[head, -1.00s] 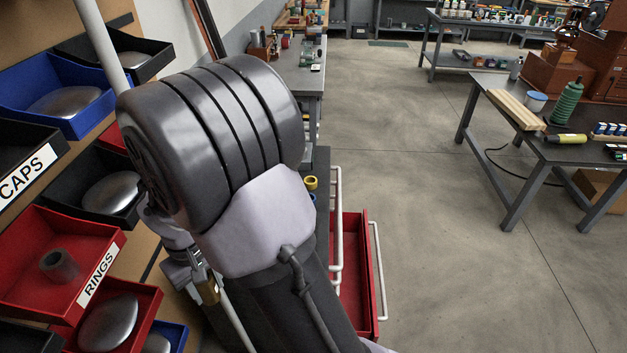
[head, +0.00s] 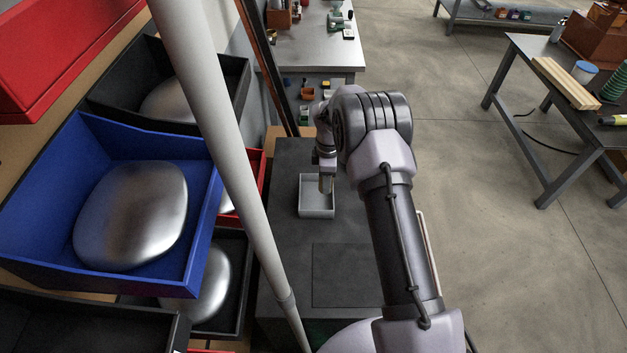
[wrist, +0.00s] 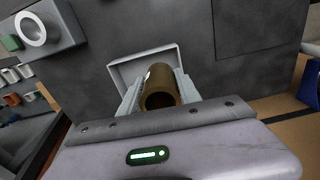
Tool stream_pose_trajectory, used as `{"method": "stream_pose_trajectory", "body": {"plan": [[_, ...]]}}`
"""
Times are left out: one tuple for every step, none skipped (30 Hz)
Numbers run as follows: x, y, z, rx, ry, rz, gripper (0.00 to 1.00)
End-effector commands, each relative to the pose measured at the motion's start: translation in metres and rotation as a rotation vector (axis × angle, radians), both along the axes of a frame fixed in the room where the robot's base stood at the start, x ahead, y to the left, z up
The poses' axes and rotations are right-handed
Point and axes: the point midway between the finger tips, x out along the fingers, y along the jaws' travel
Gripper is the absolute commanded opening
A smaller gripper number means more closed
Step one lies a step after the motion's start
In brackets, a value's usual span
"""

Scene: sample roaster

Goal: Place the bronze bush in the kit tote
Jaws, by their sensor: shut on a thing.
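The bronze bush (wrist: 160,90) is a brown, hollow cylinder, gripped between my gripper's two pale fingers in the wrist view, with its open end toward the camera. My gripper (head: 326,182) is over the small light-grey open tote (head: 316,213) in the head view. The tote's pale rim (wrist: 119,68) shows behind the bush in the wrist view. The bush is hard to make out in the head view, and my gripper and the bush hide part of the tote's inside. I cannot tell whether the bush touches the tote floor.
The tote stands on a dark grey top (head: 286,262) with clear room around it. A blue bin (head: 60,180) holding a rounded metal lump, other bins and a pale post (head: 222,130) are on the left. A grey bench (head: 330,48) stands beyond; open floor lies right.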

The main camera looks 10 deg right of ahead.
Motion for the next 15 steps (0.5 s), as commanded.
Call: {"method": "stream_pose_trajectory", "body": {"plan": [[0.002,-0.001,0.0,0.0,-0.002,0.016,0.0],[0.002,-0.001,-0.003,0.0,-0.001,0.024,0.0],[0.002,-0.001,-0.011,0.0,0.001,0.031,0.0],[0.002,-0.001,-0.018,0.0,0.001,0.035,0.0],[0.002,-0.001,-0.027,0.001,0.002,0.036,0.0],[0.002,-0.001,-0.038,0.0,0.001,0.037,0.0],[0.003,-0.001,-0.045,0.0,0.001,0.037,0.0],[0.002,-0.001,-0.051,0.001,0.002,0.036,0.0],[0.002,-0.001,-0.058,0.001,0.001,0.035,0.0],[0.003,-0.001,-0.062,0.001,0.0,0.035,0.0],[0.003,-0.001,-0.065,0.001,-0.001,0.035,0.0],[0.003,-0.001,-0.069,0.001,-0.001,0.035,0.0],[0.003,-0.001,-0.073,0.001,-0.001,0.035,0.0],[0.003,-0.001,-0.077,0.001,-0.001,0.035,0.0],[0.002,-0.001,-0.085,0.001,0.0,0.035,0.0]]}}
